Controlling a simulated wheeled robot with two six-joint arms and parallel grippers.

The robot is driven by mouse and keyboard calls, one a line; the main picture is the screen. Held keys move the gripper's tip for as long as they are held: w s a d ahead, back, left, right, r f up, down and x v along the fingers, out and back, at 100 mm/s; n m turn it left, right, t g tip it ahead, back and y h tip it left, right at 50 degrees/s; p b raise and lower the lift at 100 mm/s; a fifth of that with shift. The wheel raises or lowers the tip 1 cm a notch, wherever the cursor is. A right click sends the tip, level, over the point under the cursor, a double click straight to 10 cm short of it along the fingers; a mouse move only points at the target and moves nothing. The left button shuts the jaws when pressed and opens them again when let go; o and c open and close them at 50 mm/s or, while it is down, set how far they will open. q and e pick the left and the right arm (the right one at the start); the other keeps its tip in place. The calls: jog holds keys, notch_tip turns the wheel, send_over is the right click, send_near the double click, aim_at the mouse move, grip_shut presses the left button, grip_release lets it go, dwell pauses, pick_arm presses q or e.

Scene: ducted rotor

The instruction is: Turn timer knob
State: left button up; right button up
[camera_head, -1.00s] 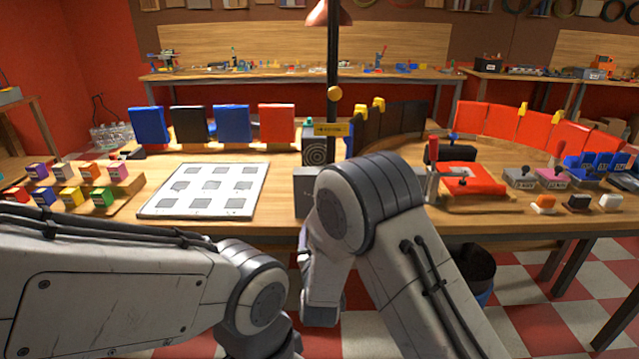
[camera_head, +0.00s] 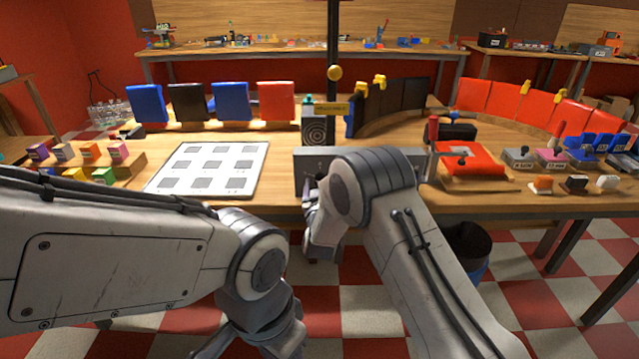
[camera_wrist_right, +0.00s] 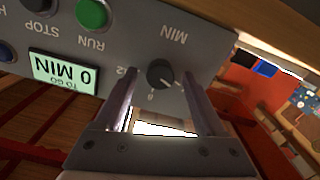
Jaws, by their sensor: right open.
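The timer is a grey box (camera_head: 315,158) at the table's front edge in the head view, partly hidden by my right arm. In the right wrist view its face has a black knob (camera_wrist_right: 160,73) under the word MIN, a green RUN button (camera_wrist_right: 93,13) and a display (camera_wrist_right: 66,73) reading 0 MIN to go. My right gripper (camera_wrist_right: 162,82) is open, its two fingers on either side of the knob; I cannot tell whether they touch it. In the head view my right gripper (camera_head: 311,200) is mostly hidden behind its wrist. My left gripper (camera_head: 255,340) hangs low at the bottom, its fingers unclear.
A white board with grey squares (camera_head: 207,168) lies left of the timer. A dark pole (camera_head: 333,100) rises behind it. A red block device (camera_head: 470,165) stands to the right. A dark bin (camera_head: 467,243) is below the table edge. The floor in front is clear.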

grip_shut()
jog(key=shift+f+m+b, duration=0.1)
jog(key=shift+m+b, duration=0.6)
jog(key=shift+b, duration=0.25)
jog(key=m+b, duration=1)
jog(key=b, duration=0.2)
jog(key=shift+d+f, duration=0.1)
jog(key=shift+d, duration=0.05)
jog(key=shift+m+b, duration=1.3)
jog(key=shift+b, duration=0.1)
